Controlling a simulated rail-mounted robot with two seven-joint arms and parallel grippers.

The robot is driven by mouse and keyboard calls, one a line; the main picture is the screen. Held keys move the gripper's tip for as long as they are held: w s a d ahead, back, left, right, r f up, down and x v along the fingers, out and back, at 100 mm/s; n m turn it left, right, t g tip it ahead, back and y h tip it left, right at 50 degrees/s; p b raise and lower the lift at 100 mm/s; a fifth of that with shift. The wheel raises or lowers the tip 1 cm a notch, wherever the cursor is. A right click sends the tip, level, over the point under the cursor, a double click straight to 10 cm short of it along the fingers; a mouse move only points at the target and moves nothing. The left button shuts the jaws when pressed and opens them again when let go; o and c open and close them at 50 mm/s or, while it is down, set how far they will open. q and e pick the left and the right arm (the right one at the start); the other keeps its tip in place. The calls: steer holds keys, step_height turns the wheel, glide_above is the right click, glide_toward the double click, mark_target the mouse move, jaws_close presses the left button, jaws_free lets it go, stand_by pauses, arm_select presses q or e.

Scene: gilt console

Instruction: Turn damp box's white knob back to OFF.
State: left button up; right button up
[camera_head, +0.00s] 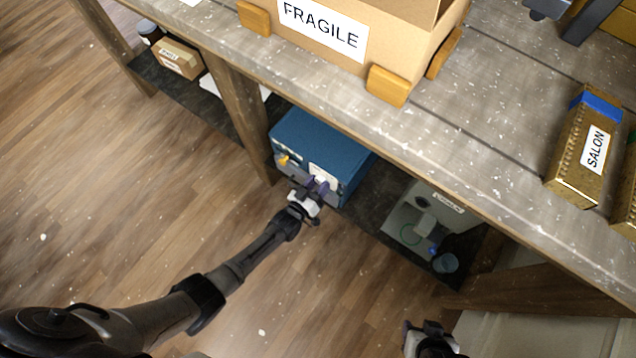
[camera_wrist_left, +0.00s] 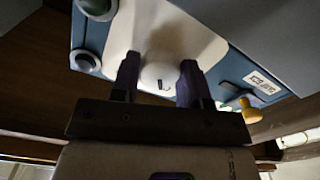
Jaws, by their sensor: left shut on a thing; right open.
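The blue box (camera_head: 318,142), with a white plate on its front, sits on the dark lower shelf. I take it for the damp box, as its label (camera_wrist_left: 263,86) is too small to read. The white knob (camera_wrist_left: 159,76) shows between my left fingers in the left wrist view, with a short dark mark on it. I cannot tell which setting it points to. My left gripper (camera_head: 313,188) is shut on the knob and hides it in the head view. My right gripper (camera_head: 430,338) is open, low at the bottom edge, away from the box.
A yellow knob (camera_head: 284,160) sticks out of the box's front beside the white plate. A grey device (camera_head: 424,222) stands to the right on the shelf. The tabletop above carries a FRAGILE carton (camera_head: 390,40) and a gold SALON box (camera_head: 580,150). The floor in front is clear.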

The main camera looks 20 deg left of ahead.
stand_by(0.5)
arm_select(q)
steer(key=o, duration=0.9)
steer(key=shift+o, duration=0.2)
steer(key=shift+s, duration=0.2)
steer(key=p+v, duration=0.5)
steer(key=v, duration=0.8)
steer(key=shift+s, duration=0.25)
steer(key=shift+f, duration=0.1)
